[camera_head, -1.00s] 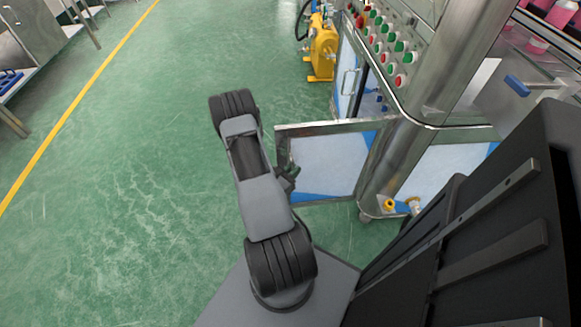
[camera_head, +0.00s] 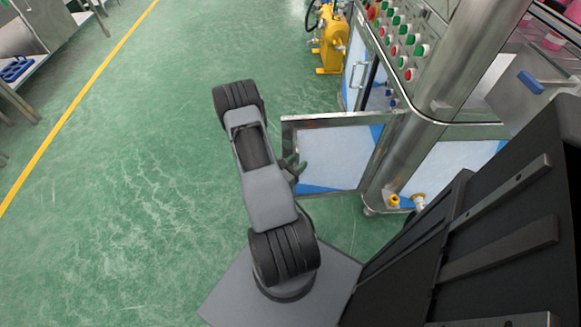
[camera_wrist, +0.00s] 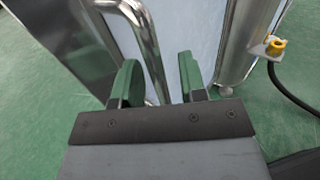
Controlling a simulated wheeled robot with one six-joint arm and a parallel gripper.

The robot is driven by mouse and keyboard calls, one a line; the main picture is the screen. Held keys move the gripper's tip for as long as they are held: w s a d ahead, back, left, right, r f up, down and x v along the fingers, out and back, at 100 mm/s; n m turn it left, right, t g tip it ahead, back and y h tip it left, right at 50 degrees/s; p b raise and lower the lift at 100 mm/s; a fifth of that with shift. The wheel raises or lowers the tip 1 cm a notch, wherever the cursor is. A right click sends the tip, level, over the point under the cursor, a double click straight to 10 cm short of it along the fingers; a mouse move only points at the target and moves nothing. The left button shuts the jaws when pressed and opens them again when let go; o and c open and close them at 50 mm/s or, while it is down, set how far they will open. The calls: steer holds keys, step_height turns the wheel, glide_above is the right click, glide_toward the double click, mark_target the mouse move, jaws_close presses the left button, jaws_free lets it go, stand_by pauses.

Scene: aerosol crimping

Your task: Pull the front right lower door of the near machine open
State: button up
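The lower door (camera_head: 335,155) of the near machine (camera_head: 412,140) stands swung out from the machine's corner post in the head view. It has a steel frame and a white and blue panel. My gripper (camera_head: 295,168) is at the door's free edge, mostly hidden behind my arm. In the wrist view, the door's bent steel handle (camera_wrist: 148,45) runs between the two green fingers of my gripper (camera_wrist: 158,85). The fingers are apart, with a gap visible on both sides of the bar, so I see no firm grip.
A yellow pump (camera_head: 331,45) stands on the floor beyond the door. Yellow-capped fittings (camera_head: 394,201) sit low by the corner post, and a dark hose (camera_wrist: 290,95) hangs there. The green floor (camera_head: 150,180) to the left is clear.

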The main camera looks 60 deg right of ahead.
steer(key=p+v, duration=0.1)
steer(key=v, duration=1.2)
steer(key=shift+a+p, duration=0.3)
steer(key=shift+a, duration=0.05)
steer(key=shift+w, duration=0.1)
steer(key=w+a+r+m+t+y+p, duration=0.1)
steer(key=a+r+m+y+p, duration=0.4)
steer(key=r, duration=1.2)
steer(key=w+a+r+m+t+y+p, duration=0.2)
steer(key=a+r+m+t+y+p, duration=0.2)
steer(key=r, duration=1.3)
steer(key=w+a+r+m+t+y+p, duration=0.2)
steer(key=a+r+m+y+p, duration=0.4)
steer(key=r+p, duration=0.8)
steer(key=a+r+y, duration=0.2)
steer(key=a, duration=0.2)
steer(key=shift+a+r+y, duration=0.35)
steer(key=shift+r+y, duration=0.05)
steer(key=shift+d+m, duration=0.15)
steer(key=shift+m, duration=0.15)
